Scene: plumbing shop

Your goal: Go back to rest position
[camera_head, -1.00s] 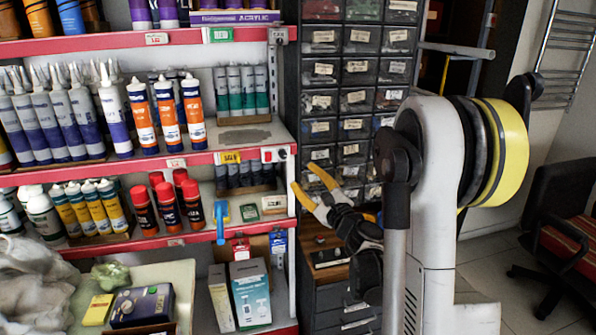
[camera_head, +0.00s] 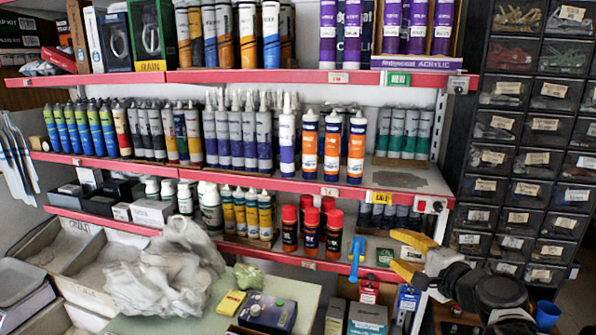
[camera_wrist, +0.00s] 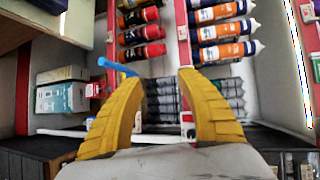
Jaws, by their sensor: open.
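My gripper (camera_head: 408,254) shows at the lower right of the head view, with its yellow fingers spread apart. It is in front of the right end of the shelf unit's lower part. In the wrist view my gripper (camera_wrist: 160,105) is open, with nothing between its two yellow fingers. Dark grey tubes (camera_wrist: 163,102) on the shelf show beyond the gap. My arm links extend from the gripper toward the lower right of the head view.
Red-edged shelves (camera_head: 250,77) hold many tubes and cartridges. A blue hook (camera_head: 357,257) juts from the lower shelf edge near my gripper. A drawer cabinet (camera_head: 530,130) stands at the right. A plastic bag (camera_head: 170,275) lies at the lower left.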

